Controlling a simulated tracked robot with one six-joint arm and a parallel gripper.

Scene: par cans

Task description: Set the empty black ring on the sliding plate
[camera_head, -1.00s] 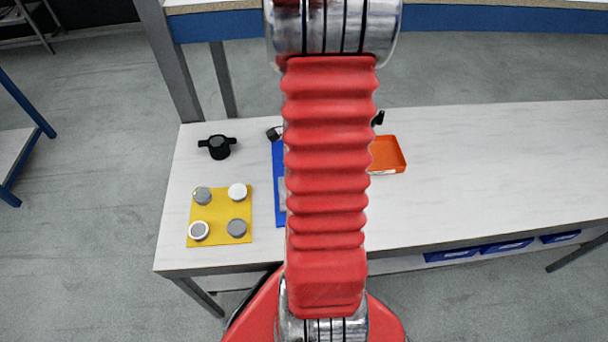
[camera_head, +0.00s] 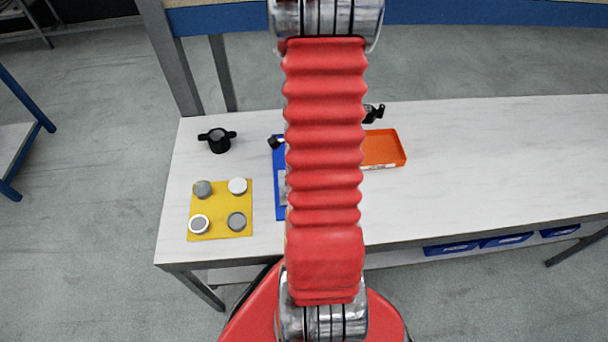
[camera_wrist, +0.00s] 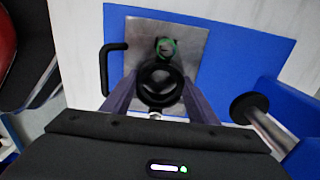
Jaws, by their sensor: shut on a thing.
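My gripper (camera_wrist: 158,104) is shut on a black ring (camera_wrist: 143,87), one finger on each side of it. The ring is over the lower part of the grey metal sliding plate (camera_wrist: 138,30) in the wrist view; whether it touches cannot be told. A small round green-rimmed piece (camera_wrist: 165,47) shows just beyond the ring. The plate lies on a blue base (camera_wrist: 235,40), with a bent black handle (camera_wrist: 105,70) at its left. In the head view my arm hides the gripper and most of the blue base (camera_head: 279,190).
A black two-eared ring-like part (camera_head: 218,141) stands at the table's left. A yellow mat (camera_head: 220,212) with several round caps lies before it. Right of my arm are an orange tray (camera_head: 385,150) and a black part (camera_head: 374,113). A black knob (camera_wrist: 248,107) stands at the base's right. The table's right is clear.

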